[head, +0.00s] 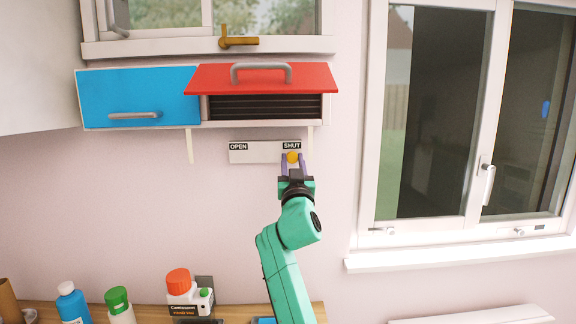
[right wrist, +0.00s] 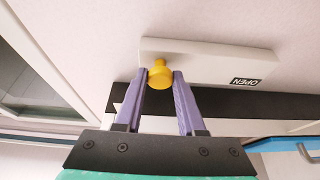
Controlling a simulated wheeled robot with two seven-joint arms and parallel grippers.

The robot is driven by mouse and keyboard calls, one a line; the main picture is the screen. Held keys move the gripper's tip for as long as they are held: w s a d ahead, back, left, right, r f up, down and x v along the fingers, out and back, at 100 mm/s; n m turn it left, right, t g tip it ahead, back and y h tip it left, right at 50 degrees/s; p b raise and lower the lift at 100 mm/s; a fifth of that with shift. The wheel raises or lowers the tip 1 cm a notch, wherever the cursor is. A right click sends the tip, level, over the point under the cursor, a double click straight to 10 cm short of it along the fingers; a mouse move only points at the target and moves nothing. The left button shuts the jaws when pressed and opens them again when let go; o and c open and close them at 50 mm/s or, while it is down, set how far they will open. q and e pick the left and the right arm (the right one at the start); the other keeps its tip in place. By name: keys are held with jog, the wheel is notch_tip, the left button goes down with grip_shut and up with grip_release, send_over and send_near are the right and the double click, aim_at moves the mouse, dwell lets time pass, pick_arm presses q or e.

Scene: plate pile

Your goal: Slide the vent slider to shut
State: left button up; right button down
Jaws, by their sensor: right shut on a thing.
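The vent slider is a white plate (head: 262,153) on the wall with OPEN at its left end and SHUT at its right end. Its yellow knob (head: 292,157) stands at the right end, just below the SHUT label. My right gripper (head: 292,163) is shut on the knob. In the right wrist view, the two purple fingers (right wrist: 162,82) flank the yellow knob (right wrist: 161,73), and the plate (right wrist: 205,60) with its OPEN label lies behind. My left gripper is not in view.
Above the plate is a vent with dark slats (head: 265,107) under a raised red flap (head: 262,78). A blue cabinet door (head: 138,96) is to its left. A window (head: 430,110) is at right. Several bottles stand on the wooden counter (head: 236,313) below.

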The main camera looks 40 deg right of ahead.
jog(key=shift+g+h, duration=0.3)
jog(key=shift+d, duration=0.1)
jog(key=c, duration=0.5)
grip_release()
jog(key=shift+s, duration=0.1)
jog(key=shift+d, duration=0.1)
jog(key=shift+s+f, duration=0.1)
pick_arm(q)
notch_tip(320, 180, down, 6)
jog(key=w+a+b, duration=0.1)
jog(key=b, duration=0.5)
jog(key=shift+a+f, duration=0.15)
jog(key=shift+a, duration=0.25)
pick_arm(e)
jog(key=v, duration=1.4)
jog(key=shift+s, duration=0.25)
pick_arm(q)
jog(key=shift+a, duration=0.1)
pick_arm(e)
jog(key=shift+f, duration=0.15)
